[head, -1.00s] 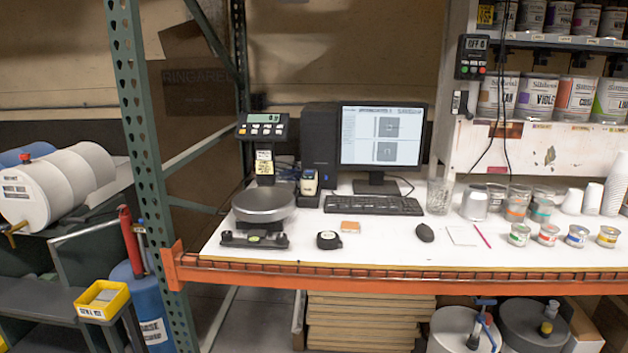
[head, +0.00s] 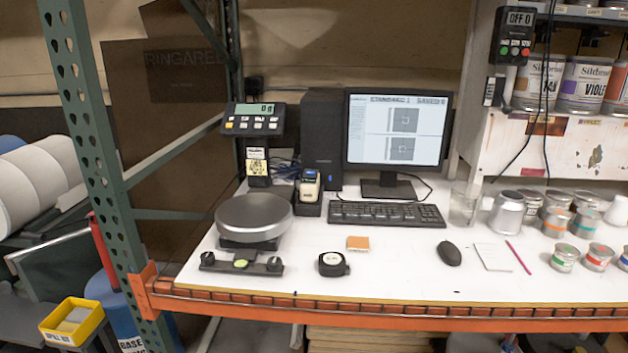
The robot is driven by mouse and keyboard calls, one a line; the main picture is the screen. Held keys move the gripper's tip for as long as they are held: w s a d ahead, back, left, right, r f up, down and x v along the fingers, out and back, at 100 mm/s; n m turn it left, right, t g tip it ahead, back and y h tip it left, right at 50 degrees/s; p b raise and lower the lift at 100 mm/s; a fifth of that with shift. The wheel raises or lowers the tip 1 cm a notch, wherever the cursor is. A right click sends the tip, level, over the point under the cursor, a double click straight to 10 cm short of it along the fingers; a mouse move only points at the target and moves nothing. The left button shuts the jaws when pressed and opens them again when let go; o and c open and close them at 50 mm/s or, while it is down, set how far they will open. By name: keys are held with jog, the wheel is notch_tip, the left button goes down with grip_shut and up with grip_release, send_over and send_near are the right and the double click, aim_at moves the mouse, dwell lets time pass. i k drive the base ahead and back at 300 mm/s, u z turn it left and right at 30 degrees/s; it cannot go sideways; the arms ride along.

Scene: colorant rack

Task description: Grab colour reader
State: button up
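A small handheld device with a pale body and a blue top, which looks like the colour reader (head: 309,185), stands upright in a dark dock (head: 308,208). It is on the white bench between the scale and the keyboard, in front of the black computer tower. Its front shows and nothing blocks it. My gripper is not in view.
The scale's round pan (head: 254,215) is left of the reader, with its display (head: 253,119) behind. The keyboard (head: 387,214) and monitor (head: 396,133) are to the right. A tape measure (head: 332,264) and orange block (head: 358,243) lie in front. A green post (head: 85,140) stands left.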

aim_at(309, 187)
jog(key=u, duration=0.05)
jog(key=i, duration=0.8)
jog(key=u, duration=0.1)
jog(key=k, duration=0.2)
jog(key=u, duration=3.1)
jog(key=i, duration=0.2)
jog(key=z, duration=0.05)
